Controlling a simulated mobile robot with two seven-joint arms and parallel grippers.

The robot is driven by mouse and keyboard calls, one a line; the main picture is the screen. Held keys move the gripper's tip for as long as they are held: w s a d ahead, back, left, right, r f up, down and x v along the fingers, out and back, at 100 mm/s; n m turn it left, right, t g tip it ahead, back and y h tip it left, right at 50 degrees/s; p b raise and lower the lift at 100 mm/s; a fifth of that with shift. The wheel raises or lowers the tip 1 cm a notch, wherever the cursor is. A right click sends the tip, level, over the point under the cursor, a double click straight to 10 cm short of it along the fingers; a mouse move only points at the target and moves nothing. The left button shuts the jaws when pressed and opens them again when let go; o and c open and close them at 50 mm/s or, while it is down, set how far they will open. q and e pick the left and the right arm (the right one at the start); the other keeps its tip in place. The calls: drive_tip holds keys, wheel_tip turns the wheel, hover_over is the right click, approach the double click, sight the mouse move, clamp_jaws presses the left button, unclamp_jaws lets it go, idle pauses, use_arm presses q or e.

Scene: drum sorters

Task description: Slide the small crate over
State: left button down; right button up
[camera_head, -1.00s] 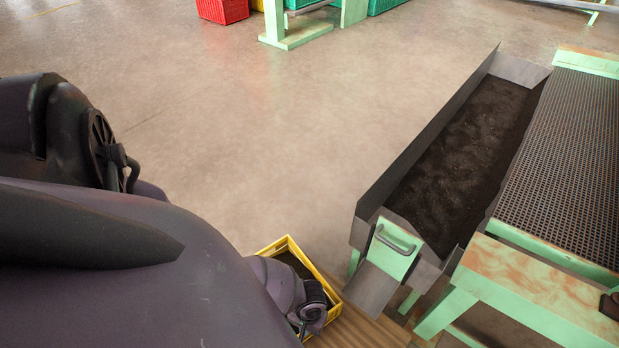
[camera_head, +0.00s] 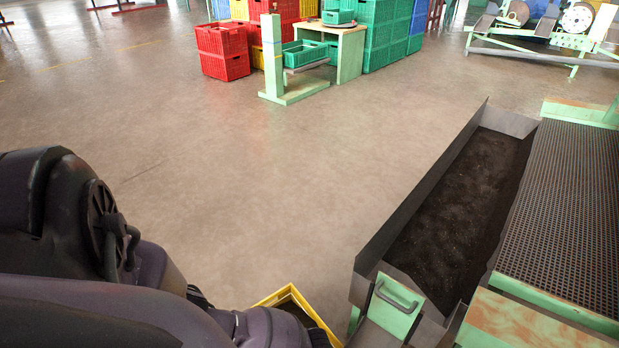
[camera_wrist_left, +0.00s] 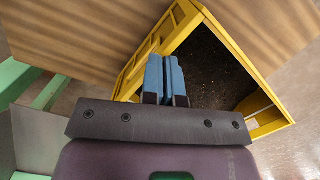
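The small yellow crate (camera_head: 279,296) stands low in the head view, partly hidden behind my left arm and cut by the bottom edge. In the left wrist view, the crate (camera_wrist_left: 232,47) holds dark, soil-like material and rests on a wooden board. My left gripper (camera_wrist_left: 165,62) has its blue fingers close together at the crate's rim, overlapping it in the picture. The fingers look shut. Whether the rim is pinched between them cannot be told. My right gripper is not in view.
A metal trough (camera_head: 452,220) of dark material with a green handled end plate (camera_head: 393,303) stands right of the crate, beside a mesh-topped table (camera_head: 565,205). Red crates (camera_head: 222,50) and green crates (camera_head: 385,35) are stacked at the back. The middle floor is clear.

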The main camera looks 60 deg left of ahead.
use_arm(q)
drive_tip(key=shift+s+a+f, duration=0.35)
drive_tip(key=shift+s, duration=0.15)
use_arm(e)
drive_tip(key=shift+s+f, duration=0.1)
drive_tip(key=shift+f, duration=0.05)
use_arm(q)
drive_tip(key=w+a+r, duration=0.1)
drive_tip(key=w+a, duration=0.5)
drive_tip(key=w, duration=0.4)
drive_tip(key=shift+w+r, duration=0.2)
drive_tip(key=shift+r, duration=0.1)
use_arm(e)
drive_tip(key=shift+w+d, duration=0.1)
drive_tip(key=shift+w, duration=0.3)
